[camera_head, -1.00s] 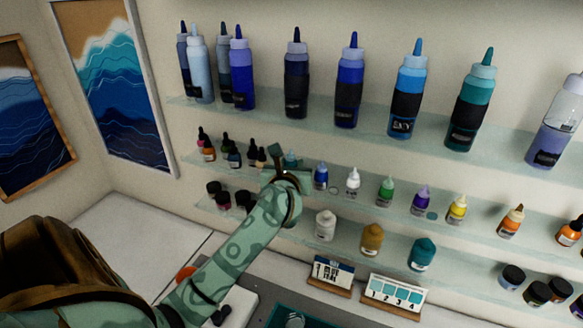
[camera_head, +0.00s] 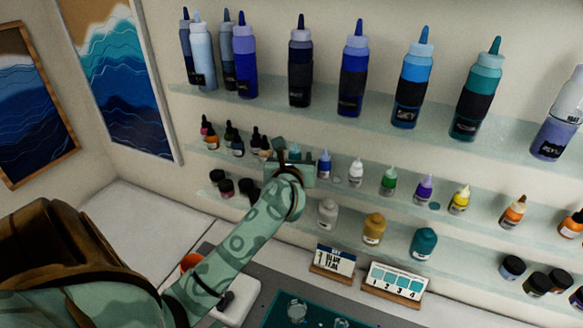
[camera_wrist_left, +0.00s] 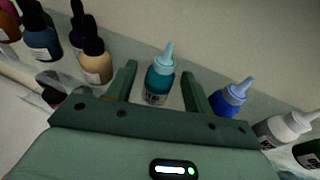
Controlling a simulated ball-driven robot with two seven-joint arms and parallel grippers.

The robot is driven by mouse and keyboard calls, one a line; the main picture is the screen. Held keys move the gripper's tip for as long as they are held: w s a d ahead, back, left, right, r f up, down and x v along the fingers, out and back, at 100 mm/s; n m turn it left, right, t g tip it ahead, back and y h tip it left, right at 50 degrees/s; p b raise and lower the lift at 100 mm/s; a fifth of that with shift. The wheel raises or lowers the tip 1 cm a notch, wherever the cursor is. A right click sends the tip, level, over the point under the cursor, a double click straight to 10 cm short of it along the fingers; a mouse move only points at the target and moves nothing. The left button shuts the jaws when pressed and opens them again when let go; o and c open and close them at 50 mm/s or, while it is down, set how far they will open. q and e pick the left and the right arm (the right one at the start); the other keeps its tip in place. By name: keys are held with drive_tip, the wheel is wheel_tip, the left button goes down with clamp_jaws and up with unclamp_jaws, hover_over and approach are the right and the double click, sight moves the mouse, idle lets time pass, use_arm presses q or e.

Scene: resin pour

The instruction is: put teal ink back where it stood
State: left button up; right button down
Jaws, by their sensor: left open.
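The teal ink is a small bottle with a pale teal nozzle, upright on the middle shelf. It shows in the left wrist view (camera_wrist_left: 160,84), and in the head view only its top (camera_head: 295,152) shows above my gripper. My left gripper (camera_head: 294,161) is open at the shelf. In the left wrist view its two fingers (camera_wrist_left: 160,80) stand on either side of the teal ink, with gaps visible on both sides. The lower part of the bottle is hidden by my gripper in the head view. My right gripper is not in view.
A blue ink (camera_wrist_left: 230,98) stands just right of the fingers, and a tan dropper bottle (camera_wrist_left: 95,62) just left. A round mark (camera_head: 337,180) and a teal round mark (camera_head: 434,206) lie on the middle shelf (camera_head: 395,201). Large bottles line the upper shelf (camera_head: 260,104).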

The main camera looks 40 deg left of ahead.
use_arm(q)
drive_tip(key=b+v, duration=0.1)
drive_tip(key=v, duration=1)
drive_tip(key=shift+b, duration=0.35)
drive_tip(key=shift+s, duration=0.15)
